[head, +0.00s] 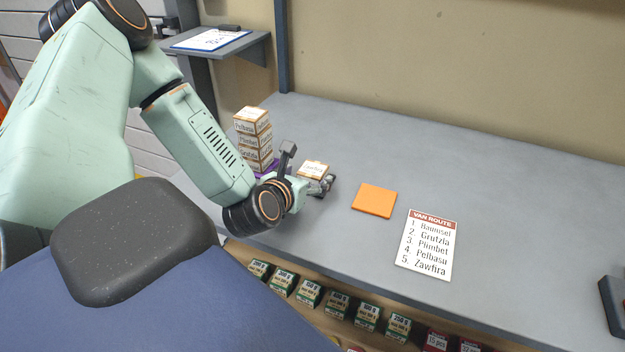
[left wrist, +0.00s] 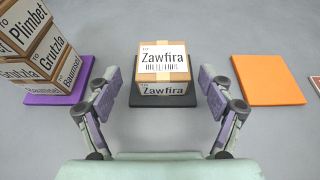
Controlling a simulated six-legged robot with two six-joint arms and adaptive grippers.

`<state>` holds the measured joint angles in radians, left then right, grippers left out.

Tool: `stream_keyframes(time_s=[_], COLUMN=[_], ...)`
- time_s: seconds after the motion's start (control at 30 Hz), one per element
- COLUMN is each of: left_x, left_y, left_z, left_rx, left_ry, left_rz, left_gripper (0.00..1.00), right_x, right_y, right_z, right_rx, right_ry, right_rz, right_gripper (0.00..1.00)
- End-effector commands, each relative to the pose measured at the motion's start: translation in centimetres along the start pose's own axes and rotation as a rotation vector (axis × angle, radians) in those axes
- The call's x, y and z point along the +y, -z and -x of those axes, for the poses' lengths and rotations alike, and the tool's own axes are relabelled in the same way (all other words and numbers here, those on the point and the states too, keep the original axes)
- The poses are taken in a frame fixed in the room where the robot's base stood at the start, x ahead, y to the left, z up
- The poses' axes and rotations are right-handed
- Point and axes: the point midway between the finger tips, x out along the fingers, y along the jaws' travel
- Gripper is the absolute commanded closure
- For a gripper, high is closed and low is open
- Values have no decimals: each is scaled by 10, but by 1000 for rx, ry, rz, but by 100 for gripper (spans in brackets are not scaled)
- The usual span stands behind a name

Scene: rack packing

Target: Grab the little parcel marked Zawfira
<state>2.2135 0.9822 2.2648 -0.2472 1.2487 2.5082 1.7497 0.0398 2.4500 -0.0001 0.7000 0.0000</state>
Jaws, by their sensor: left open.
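My right gripper is not in view.
A stack of labelled parcels (head: 251,128) stands on a purple mat (left wrist: 62,92), left of the Zawfira parcel. An empty orange mat (head: 374,201) and a van route card (head: 428,244) lie to the right. Small boxes (head: 310,292) line a shelf below the table edge.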

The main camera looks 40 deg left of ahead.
Motion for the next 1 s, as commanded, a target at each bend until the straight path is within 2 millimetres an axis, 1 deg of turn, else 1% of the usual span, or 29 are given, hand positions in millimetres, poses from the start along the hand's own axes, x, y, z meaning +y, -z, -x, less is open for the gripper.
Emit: stream_keyframes(time_s=[0.03,0.13,0.37,0.4,1.0], left_x=[-1,-2,-2,-2,-1], left_y=[1,0,-1,-1,-1], left_z=[-5,-9,-10,-10,-10], left_rx=[-1,0,1,1,0], left_ry=[2,1,0,0,0], left_rz=[-4,-1,1,1,1], left_gripper=[19,19,19,21,72], right_x=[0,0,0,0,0], right_y=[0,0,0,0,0], right_z=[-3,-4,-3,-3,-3], right_rx=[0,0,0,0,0], right_ry=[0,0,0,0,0], right_rz=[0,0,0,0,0], right_gripper=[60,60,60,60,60])
